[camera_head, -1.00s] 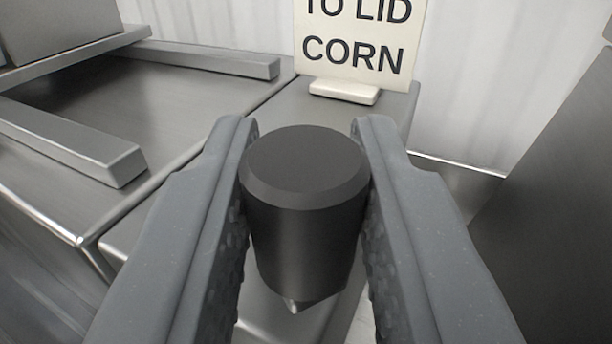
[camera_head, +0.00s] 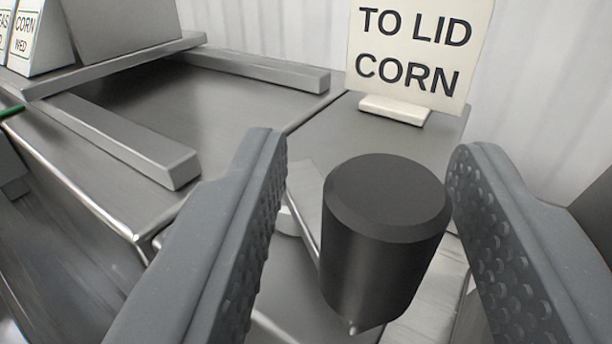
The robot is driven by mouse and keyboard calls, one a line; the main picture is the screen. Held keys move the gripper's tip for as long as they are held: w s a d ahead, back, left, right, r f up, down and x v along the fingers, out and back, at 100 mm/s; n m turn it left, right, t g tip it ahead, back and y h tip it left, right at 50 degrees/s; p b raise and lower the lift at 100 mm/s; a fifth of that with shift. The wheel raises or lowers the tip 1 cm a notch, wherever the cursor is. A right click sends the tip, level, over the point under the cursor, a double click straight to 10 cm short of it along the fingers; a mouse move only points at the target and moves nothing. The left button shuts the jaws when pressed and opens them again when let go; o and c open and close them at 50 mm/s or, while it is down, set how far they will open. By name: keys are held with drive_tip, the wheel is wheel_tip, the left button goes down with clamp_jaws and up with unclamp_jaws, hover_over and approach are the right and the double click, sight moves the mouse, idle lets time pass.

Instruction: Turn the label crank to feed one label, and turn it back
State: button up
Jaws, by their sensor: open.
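The crank's black knob (camera_head: 380,240) stands upright in the lower middle right, a dark cylinder with a bevelled top. Part of a metal crank arm (camera_head: 304,205) shows behind its left side. My gripper (camera_head: 365,165) is open, with one grey textured finger on each side of the knob. There is a clear gap on the left and a smaller one on the right; neither finger touches it. The knob's lower end and the rest of the crank are partly hidden. No label strip can be made out.
A cream sign reading "TO LID CORN" (camera_head: 412,50) stands at the back of the metal counter (camera_head: 360,135). Metal rails (camera_head: 135,140) lie at left. Small label cards (camera_head: 24,35) stand at the upper left. A pale ribbed wall is behind.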

drive_tip(key=shift+s, duration=0.2)
drive_tip(key=shift+s, duration=0.6)
drive_tip(key=s+a, duration=0.1)
drive_tip(key=s, duration=1.1)
drive_tip(key=shift+a, duration=0.2)
drive_tip(key=shift+s, duration=0.1)
